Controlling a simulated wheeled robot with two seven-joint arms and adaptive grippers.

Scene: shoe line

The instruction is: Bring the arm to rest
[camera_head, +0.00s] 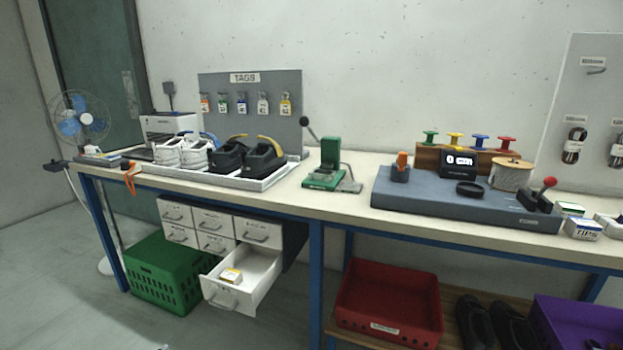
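Neither of my arms nor grippers shows in the head view. The workbench (345,208) runs across the view with its top clear of my arms. A white drawer (243,281) in the cabinet under the bench stands pulled out, with a small box (231,276) inside. White shoes (182,151) and black shoes (247,158) stand in a white tray (232,181) on the left part of the bench. A green hand press (327,168) stands at the middle.
A grey-blue board (440,205) carries a display (458,163), a spool (511,174) and a red-knobbed lever (541,195). A green crate (165,272), a red bin (388,302) and a purple bin (575,325) sit below. A fan (79,118) stands left. Floor is free at front left.

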